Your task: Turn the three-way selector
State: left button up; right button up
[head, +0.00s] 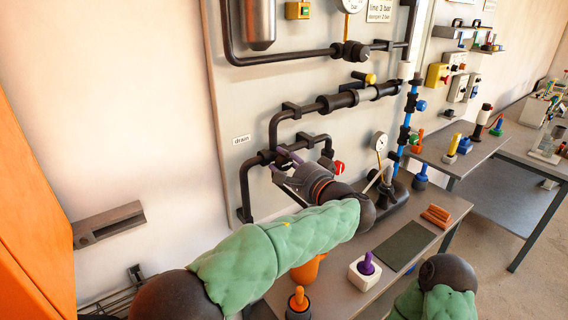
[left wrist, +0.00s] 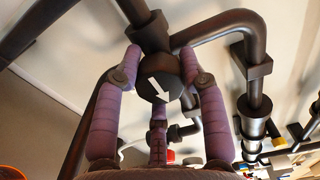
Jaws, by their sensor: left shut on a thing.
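The three-way selector is a dark round knob (left wrist: 160,84) with a white arrow, on a dark pipe junction; the arrow points down and slightly right in the left wrist view. My left gripper (left wrist: 160,62) has purple fingers on both sides of the knob and is shut on it. In the head view the left gripper (head: 281,163) reaches the pipework below the "drain" label (head: 242,140), and its fingers and wrist hide most of the knob. My right arm shows only in part at the lower right, and its gripper is not in view.
Dark pipes surround the left gripper, with a red valve handle (head: 339,167) close to its right. A gauge (head: 380,142) stands beyond. Below, a bench (head: 352,302) holds a white block with a purple peg (head: 366,266) and orange pieces (head: 436,216).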

pick_arm(q)
jog(key=o, duration=1.2)
jog(key=shift+w+d+f, duration=0.15)
jog(key=shift+d+f, duration=0.05)
jog(key=shift+d, duration=0.05)
jog(key=shift+c, duration=0.2)
jog(key=shift+a+r, duration=0.1)
jog(key=shift+r, duration=0.05)
jog(key=v, duration=1.2)
